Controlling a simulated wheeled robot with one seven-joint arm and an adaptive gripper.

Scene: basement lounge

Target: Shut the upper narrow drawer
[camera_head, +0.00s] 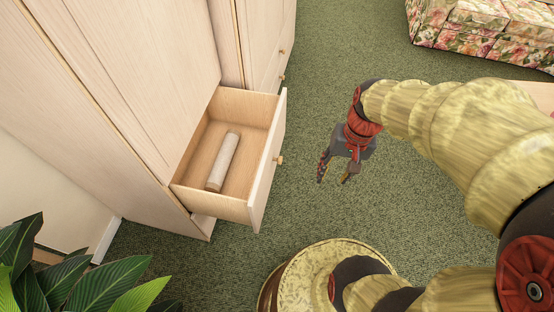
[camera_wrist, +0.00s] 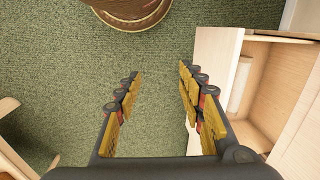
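A narrow drawer (camera_head: 240,211) of pale wood stands open, pulled out from the wardrobe-like cabinet (camera_head: 150,75). A small round knob (camera_head: 279,159) sits on its front panel. A pale cylinder (camera_head: 223,162) lies inside the drawer. My gripper (camera_head: 334,181) is to the right of the drawer front, apart from it, pointing downward with its fingers spread and empty. In the wrist view the fingers of my gripper (camera_wrist: 160,80) are wide apart with only carpet between them, and the open drawer (camera_wrist: 294,138) is at the right with the cylinder (camera_wrist: 240,84) in it.
Green carpet (camera_head: 330,40) gives free floor around the drawer front. A leafy plant (camera_head: 75,275) stands at the lower left. A second cabinet section (camera_head: 262,40) with small knobs stands behind the drawer. A floral sofa (camera_head: 490,30) is at the top right.

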